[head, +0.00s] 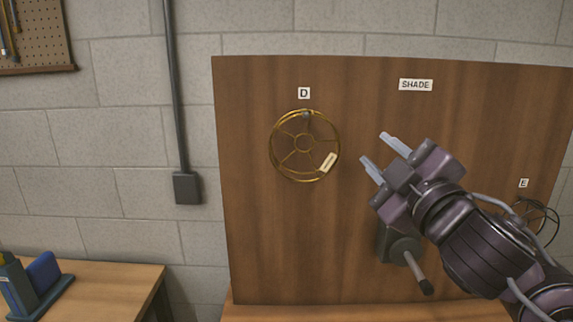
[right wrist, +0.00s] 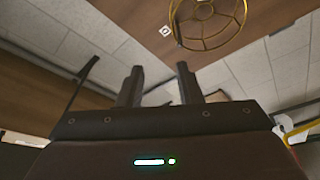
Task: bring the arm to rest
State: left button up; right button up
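My right gripper (head: 378,156) is raised in front of the wooden board, with its two fingers apart and nothing between them. Its fingers point up and left, towards the gold wire ring frame. In the right wrist view the two fingers (right wrist: 160,88) also stand apart and empty. The gold ring frame (head: 303,142) hangs on the board below the label D, with a small tag on it. It also shows at the top of the right wrist view (right wrist: 212,42), beyond the fingers and clear of them. My left gripper does not show.
The wooden board (head: 255,230) carries a SHADE label (head: 415,85). A grey box with a lever (head: 400,248) is on the board, partly behind my right arm. A dark wire frame (head: 540,218) hangs below label E at right. A side table (head: 110,280) stands lower left.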

jog(key=s+d+f+m+g+h, duration=0.15)
jog(key=f+m+g, duration=0.25)
jog(key=f, duration=1)
jog(key=s+d+f+m+g+h, duration=0.1)
jog(key=d+f+m+g+h, duration=0.2)
jog(key=f, duration=1)
jog(key=s+f+m+g, duration=0.5)
jog(key=s+f+g, duration=0.4)
jog(key=s+f, duration=0.95)
notch_tip(320, 180, down, 28)
jog(key=g, duration=0.1)
jog(key=s+d+f, duration=0.2)
jog(key=s+f, duration=0.8)
jog(key=s+d+f+g, duration=0.1)
jog(key=s+d+f, duration=0.1)
jog(key=s+f, duration=0.9)
jog(key=shift+d+g+h, duration=0.15)
jog(key=shift+g+h, duration=0.15)
jog(key=shift+h, duration=0.05)
jog(key=shift+s+f, duration=0.1)
